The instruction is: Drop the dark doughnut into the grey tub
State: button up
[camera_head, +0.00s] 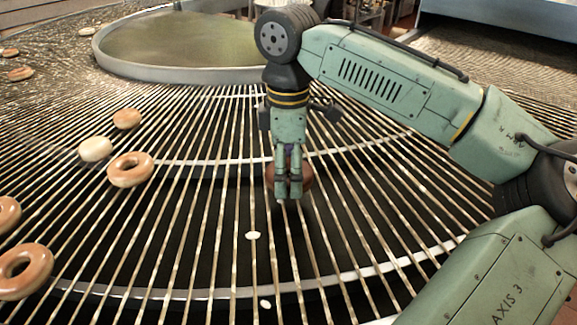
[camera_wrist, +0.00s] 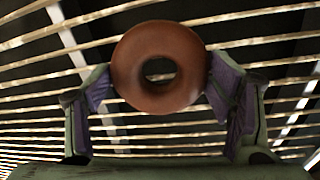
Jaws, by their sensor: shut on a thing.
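The dark doughnut is reddish brown with a round hole, and in the wrist view the dark doughnut (camera_wrist: 187,88) sits between the two purple-padded fingers of my gripper (camera_wrist: 160,90). Both fingers touch its sides. In the head view my gripper (camera_head: 288,188) points down over the middle of the wire rack, and the dark doughnut (camera_head: 305,176) shows partly behind the fingers. I cannot tell the exact gap between it and the rack.
The slatted rack (camera_head: 215,200) fans out widely, with dark gaps between its wires. Several paler doughnuts (camera_head: 130,169) lie at the left. A round, grey-rimmed basin (camera_head: 185,75) stands at the back. Small white drops (camera_head: 253,236) lie in front of my gripper.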

jog(key=shift+f, duration=0.2)
jog(key=shift+f, duration=0.1)
jog(key=o, duration=1.2)
jog(key=shift+c, duration=0.2)
